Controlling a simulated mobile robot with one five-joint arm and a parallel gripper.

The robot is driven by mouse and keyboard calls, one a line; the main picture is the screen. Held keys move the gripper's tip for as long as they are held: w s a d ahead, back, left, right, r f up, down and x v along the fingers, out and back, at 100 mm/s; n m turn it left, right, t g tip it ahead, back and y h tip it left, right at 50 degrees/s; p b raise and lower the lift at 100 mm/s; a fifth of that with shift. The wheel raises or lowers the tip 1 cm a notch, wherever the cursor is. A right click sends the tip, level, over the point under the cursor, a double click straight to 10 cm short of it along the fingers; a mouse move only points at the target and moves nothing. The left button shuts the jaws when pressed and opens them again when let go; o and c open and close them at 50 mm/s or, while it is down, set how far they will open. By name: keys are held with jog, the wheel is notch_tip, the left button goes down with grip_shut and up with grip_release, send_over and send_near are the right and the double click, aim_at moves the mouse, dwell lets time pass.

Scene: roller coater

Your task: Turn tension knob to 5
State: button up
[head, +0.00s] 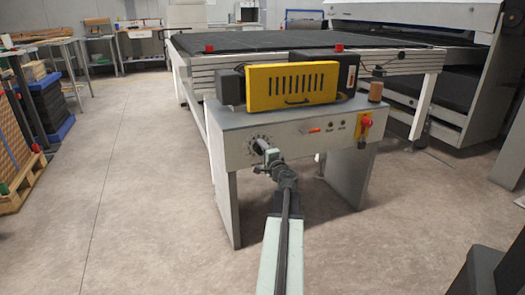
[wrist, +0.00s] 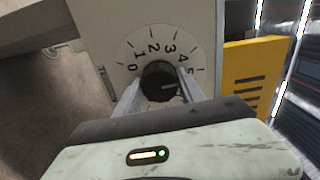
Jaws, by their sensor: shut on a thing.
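The tension knob (wrist: 160,80) is a dark round knob on a pale dial plate (wrist: 150,45) numbered 0 to 5. A small light mark shows on the right side of the knob, roughly towards the 5 end of the scale; its exact reading is hard to tell. My gripper (wrist: 160,88) has one finger on each side of the knob and is shut on it. In the head view my gripper (head: 268,154) reaches the dial (head: 260,143) on the machine's front panel and covers part of it.
The grey coater body (head: 225,150) carries a yellow slotted guard (head: 291,84) on top. A red switch on a yellow plate (head: 364,126) sits right of the dial. A pallet stack (head: 18,150) stands at far left. Floor left of the machine is clear.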

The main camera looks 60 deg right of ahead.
jog(key=shift+s+d+m, duration=0.15)
jog(key=shift+s+m, duration=0.05)
jog(key=shift+m, duration=0.1)
jog(key=o, duration=1.2)
jog(key=shift+o, duration=0.8)
jog(key=v, duration=0.7)
jog(key=shift+s+a, duration=0.25)
jog(key=shift+a, duration=0.1)
